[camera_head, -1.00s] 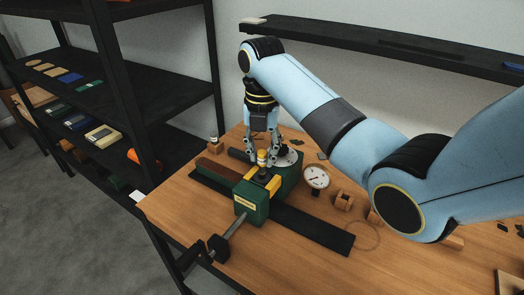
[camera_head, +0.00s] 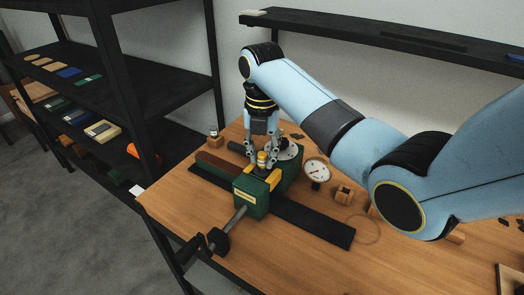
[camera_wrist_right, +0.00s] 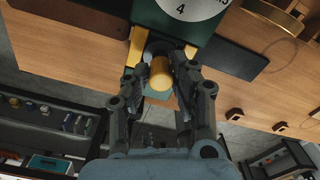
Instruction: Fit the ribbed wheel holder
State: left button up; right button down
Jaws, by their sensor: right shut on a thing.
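My right gripper (camera_head: 262,153) is over the green vise (camera_head: 251,197), its fingers pointing down. It is shut on a small holder with a yellow round end (camera_wrist_right: 161,74), which shows between the fingers in the right wrist view. In the head view the held holder (camera_head: 262,160) stands roughly upright at the vise's yellow jaws. I cannot tell whether it touches them, and its ribs are too small to make out. My left gripper is not in view.
A round dial gauge (camera_head: 317,171) and a wooden block (camera_head: 344,194) stand right of the vise. Another wooden block (camera_head: 215,141) stands behind. A dark strip (camera_head: 314,224) lies on the wooden table (camera_head: 295,262). A black shelf (camera_head: 165,95) stands at left.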

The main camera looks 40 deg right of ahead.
jog(key=shift+f, duration=0.6)
jog(key=c, duration=1)
grip_release()
jog(key=shift+r, duration=3.7)
